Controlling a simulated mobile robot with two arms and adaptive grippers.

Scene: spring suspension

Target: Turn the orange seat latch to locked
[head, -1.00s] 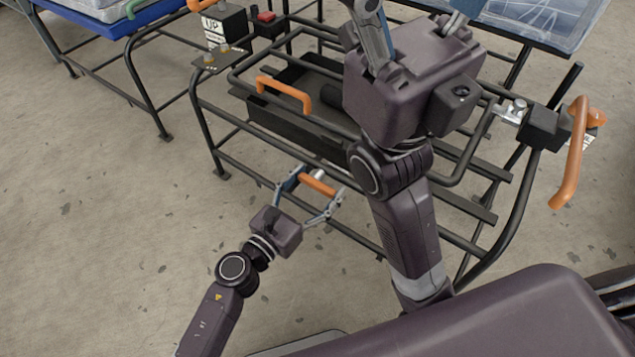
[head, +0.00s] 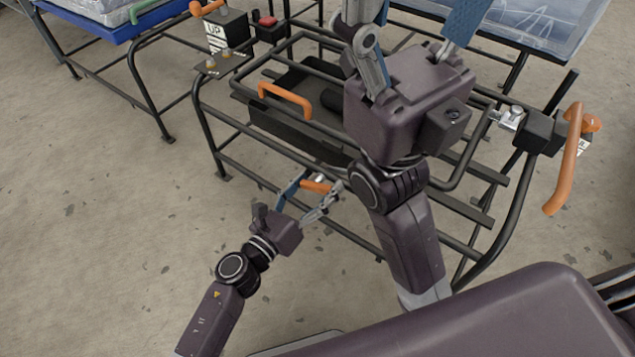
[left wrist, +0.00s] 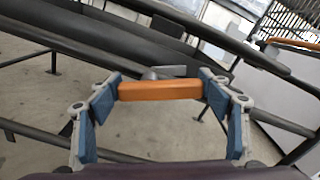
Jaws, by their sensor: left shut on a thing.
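The orange seat latch (head: 316,187) is a short orange bar low on the near side of the black tube frame. My left gripper (head: 312,192) has its two fingers around it, one on each side. In the left wrist view, the latch (left wrist: 160,91) lies almost level between the two blue finger pads, with a grey metal piece behind it. My left gripper (left wrist: 160,98) is shut on the latch's two ends. My right gripper (head: 415,25) is up at the top centre with its fingers wide apart, and its tips are near or past the picture edge. It hides part of the frame.
An orange handle (head: 284,97) stands on the frame's upper left, and another orange handle (head: 566,160) is at the right. A black box marked UP (head: 228,33) and a red button (head: 267,20) are at the back. A clear-covered bin (head: 540,25) is upper right. Floor at left is clear.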

